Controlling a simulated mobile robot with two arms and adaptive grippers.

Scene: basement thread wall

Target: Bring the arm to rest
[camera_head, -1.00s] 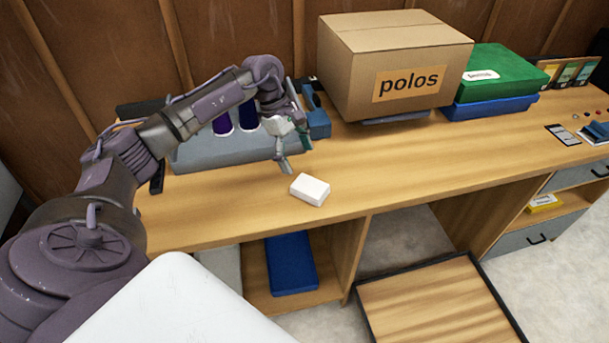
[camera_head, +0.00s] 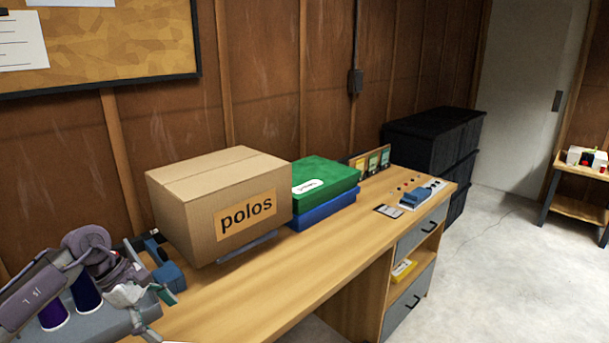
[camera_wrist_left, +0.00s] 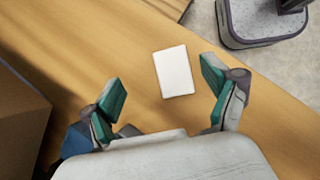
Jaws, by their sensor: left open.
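My left arm comes in at the lower left of the head view. Its gripper (camera_head: 157,314) is over the wooden workbench (camera_head: 297,283), beside a grey holder with dark spools. In the left wrist view the two green-padded fingers (camera_wrist_left: 163,85) are spread apart with nothing held between them. A white block (camera_wrist_left: 174,71) lies on the bench beyond them, apart from the fingers. My right gripper is in neither view.
A "polos" cardboard box (camera_head: 189,216) stands right of the arm. Beyond it are a green box (camera_head: 330,178) on a blue one (camera_head: 322,211), a phone (camera_head: 388,211) and black crates (camera_head: 437,143). Bare bench lies in front of the boxes. Open floor (camera_head: 510,255) is at right.

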